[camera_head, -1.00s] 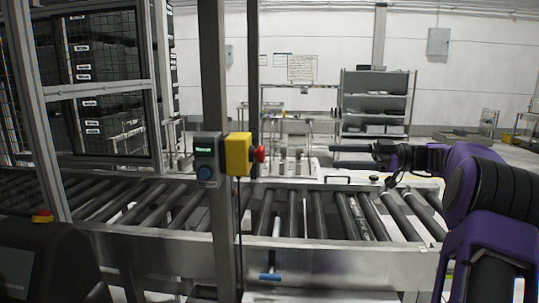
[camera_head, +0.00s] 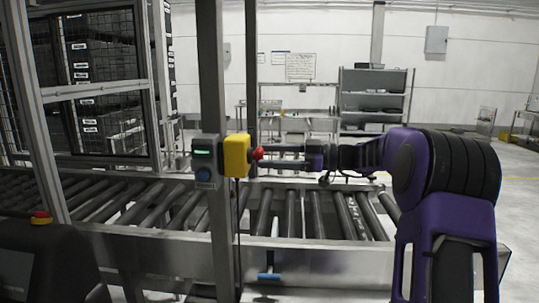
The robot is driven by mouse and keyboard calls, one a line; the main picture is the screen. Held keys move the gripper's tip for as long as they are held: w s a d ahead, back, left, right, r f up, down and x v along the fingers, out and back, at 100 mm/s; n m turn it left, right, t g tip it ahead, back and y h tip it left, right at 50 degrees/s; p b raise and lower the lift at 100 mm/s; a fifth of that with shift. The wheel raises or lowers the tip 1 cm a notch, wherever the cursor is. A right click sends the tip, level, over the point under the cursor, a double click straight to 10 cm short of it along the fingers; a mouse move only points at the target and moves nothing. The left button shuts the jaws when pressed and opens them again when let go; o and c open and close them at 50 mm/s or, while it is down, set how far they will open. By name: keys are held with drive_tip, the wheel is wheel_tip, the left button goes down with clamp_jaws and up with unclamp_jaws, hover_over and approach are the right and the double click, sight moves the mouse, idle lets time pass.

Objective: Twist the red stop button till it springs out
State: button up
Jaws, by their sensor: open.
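The red stop button (camera_head: 258,154) sticks out from the right side of a yellow box (camera_head: 237,156) on a grey metal post. My gripper (camera_head: 268,155) comes in level from the right, its two dark fingers pointing left at the button. The fingers are apart, one above the other in the picture, with their tips at or very close to the button's right side. I cannot tell whether they touch it or reach around it. My purple and black arm stretches to the right.
A grey control box (camera_head: 205,161) with a green display and blue button is left of the yellow box. A roller conveyor (camera_head: 300,215) runs below my arm. A blue-handled lever (camera_head: 270,275) hangs at the conveyor's front. Another red button (camera_head: 41,217) sits at the lower left.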

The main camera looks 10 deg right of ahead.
drive_tip(key=shift+w+a, duration=0.1)
drive_tip(key=shift+a, duration=0.2)
clamp_jaws()
